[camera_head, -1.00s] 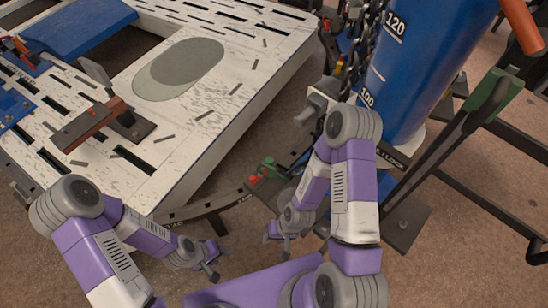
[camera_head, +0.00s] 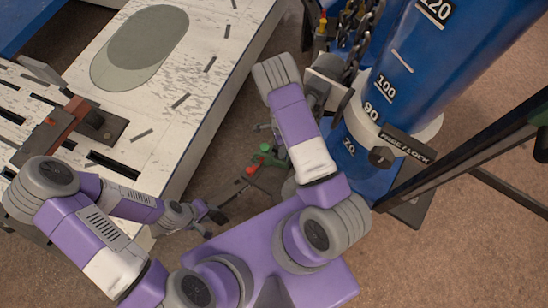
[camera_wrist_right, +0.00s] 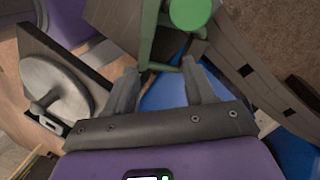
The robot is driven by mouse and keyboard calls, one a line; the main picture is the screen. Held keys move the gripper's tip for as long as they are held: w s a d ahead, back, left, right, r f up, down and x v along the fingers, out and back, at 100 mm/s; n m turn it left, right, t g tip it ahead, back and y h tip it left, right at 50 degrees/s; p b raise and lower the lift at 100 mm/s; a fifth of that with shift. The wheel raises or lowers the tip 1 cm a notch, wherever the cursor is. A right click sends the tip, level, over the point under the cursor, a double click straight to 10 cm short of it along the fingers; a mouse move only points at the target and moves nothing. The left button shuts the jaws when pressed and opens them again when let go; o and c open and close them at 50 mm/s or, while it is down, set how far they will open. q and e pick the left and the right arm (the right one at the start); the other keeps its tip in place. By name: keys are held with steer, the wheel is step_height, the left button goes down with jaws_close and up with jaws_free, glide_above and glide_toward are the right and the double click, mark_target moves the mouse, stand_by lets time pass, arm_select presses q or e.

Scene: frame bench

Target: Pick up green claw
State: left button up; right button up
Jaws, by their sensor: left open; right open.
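A small green piece (camera_head: 265,150), the likely green claw, sits low beside the bench next to a red piece, left of the blue column. Its shape is too small to tell in the head view. In the right wrist view a green part with a round end (camera_wrist_right: 190,12) and a bar lies just beyond my right gripper (camera_wrist_right: 160,78). Those jaws are open, with the green bar's lower end near the gap between the fingertips; contact cannot be told. In the head view the right gripper is largely hidden by its arm. My left gripper (camera_head: 213,214) is open and empty near the bench's front edge.
A blue column (camera_head: 430,65) with hanging chains (camera_head: 360,30) stands at the right. A grey disc (camera_wrist_right: 55,90) is left of the right gripper.

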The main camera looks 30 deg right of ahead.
steer(key=w+f+m+b, duration=0.1)
steer(key=f, duration=0.1)
steer(key=w+f+m+b, duration=0.1)
steer(key=f+m, duration=0.1)
steer(key=w+f+m+b, duration=0.1)
steer(key=f, duration=0.2)
steer(key=shift+w+d+f+m, duration=0.1)
steer(key=shift+w+d+m, duration=0.15)
steer(key=shift+w+m, duration=0.1)
jaws_close()
